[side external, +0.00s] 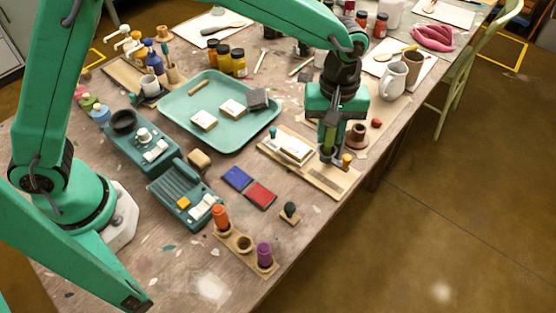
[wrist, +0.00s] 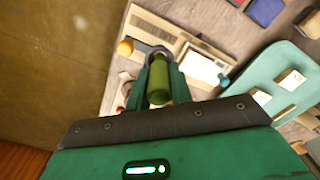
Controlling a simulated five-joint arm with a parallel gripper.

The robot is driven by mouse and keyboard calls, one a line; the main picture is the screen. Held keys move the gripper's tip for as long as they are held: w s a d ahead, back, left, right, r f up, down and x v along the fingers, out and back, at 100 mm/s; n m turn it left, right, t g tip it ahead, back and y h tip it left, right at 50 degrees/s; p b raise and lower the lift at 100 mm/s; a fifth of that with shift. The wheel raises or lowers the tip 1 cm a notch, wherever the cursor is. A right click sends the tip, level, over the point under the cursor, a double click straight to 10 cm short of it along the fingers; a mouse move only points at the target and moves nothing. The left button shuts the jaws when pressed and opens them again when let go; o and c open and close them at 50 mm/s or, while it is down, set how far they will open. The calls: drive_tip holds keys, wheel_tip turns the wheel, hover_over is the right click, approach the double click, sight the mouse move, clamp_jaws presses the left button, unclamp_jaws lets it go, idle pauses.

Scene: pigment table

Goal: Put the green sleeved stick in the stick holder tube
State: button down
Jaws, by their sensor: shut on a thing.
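The green sleeved stick (wrist: 159,80) is between the two fingers of my gripper (wrist: 160,62) in the wrist view. My gripper is shut on it. In the side view, my gripper (side external: 331,152) is over the right end of a wooden board, and the stick (side external: 329,136) shows in part between the fingers. I cannot tell whether its lower end touches the board. The stick holder (side external: 231,241) is a wooden strip near the front edge, apart from my gripper. An orange stick (side external: 221,215) and a purple stick (side external: 264,253) stand in it, with an empty middle tube (side external: 245,244).
The wooden board (side external: 325,182) bears a white block (side external: 296,149) and an orange-yellow knob (side external: 346,159). Blue (side external: 237,178) and red (side external: 260,195) pads and a dark-knobbed piece (side external: 290,211) lie towards the holder. A teal tray (side external: 180,128) stands behind left.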

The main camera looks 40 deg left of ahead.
drive_tip(key=shift+f, duration=0.8)
idle(0.8)
drive_tip(key=c, duration=0.7)
unclamp_jaws()
drive_tip(key=shift+r, duration=0.1)
drive_tip(key=shift+r, duration=3.9)
drive_tip(key=shift+a+r, duration=0.1)
